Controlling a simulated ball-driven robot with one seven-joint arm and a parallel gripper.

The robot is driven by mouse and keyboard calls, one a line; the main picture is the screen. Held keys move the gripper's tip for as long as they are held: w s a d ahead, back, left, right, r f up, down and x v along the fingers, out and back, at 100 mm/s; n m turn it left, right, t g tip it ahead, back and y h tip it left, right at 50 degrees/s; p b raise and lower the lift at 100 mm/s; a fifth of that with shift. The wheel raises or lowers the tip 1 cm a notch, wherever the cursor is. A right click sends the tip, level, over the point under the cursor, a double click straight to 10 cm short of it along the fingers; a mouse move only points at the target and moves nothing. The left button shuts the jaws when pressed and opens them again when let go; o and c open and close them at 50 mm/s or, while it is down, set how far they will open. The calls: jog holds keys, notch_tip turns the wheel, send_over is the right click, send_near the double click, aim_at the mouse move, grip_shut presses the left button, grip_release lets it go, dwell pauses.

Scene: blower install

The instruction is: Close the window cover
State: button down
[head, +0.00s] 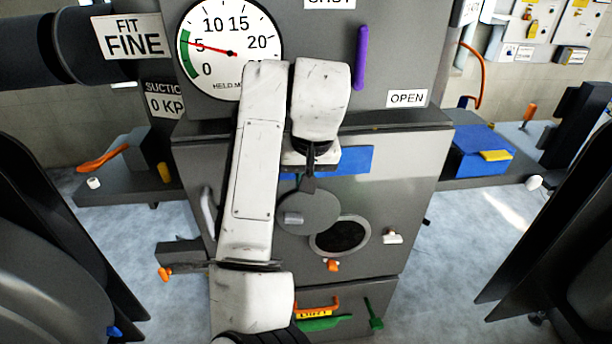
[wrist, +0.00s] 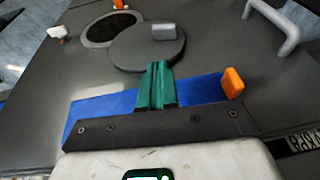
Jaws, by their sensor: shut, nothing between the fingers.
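The window cover (head: 305,214) is a round grey disc with a small light-grey knob, on the front of the grey cabinet. The window (head: 341,236) is a dark oval opening to its lower right. The cover lies beside it, overlapping at most its edge, so most of the opening shows. In the wrist view the cover (wrist: 135,52) is just beyond the fingertips, with the window (wrist: 108,30) to its upper left. My gripper (wrist: 157,68) has its green fingers together, empty, at the cover's near edge. I cannot tell whether they touch it. My gripper (head: 309,182) also shows in the head view.
A blue strip (head: 352,160) lies behind my gripper on the cabinet. A pale handle (head: 208,212) is at the left, an orange latch (head: 332,265) below the window, and a white latch (head: 392,237) right of it. My arm hides part of the cabinet front.

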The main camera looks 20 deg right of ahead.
aim_at(295, 217)
jog(key=x, duration=0.6)
jog(key=a+x, duration=0.1)
jog(key=x, duration=0.2)
jog(key=shift+s+f, duration=0.3)
jog(key=shift+s, duration=0.05)
jog(key=shift+f+p, duration=0.1)
jog(key=shift+p, duration=0.2)
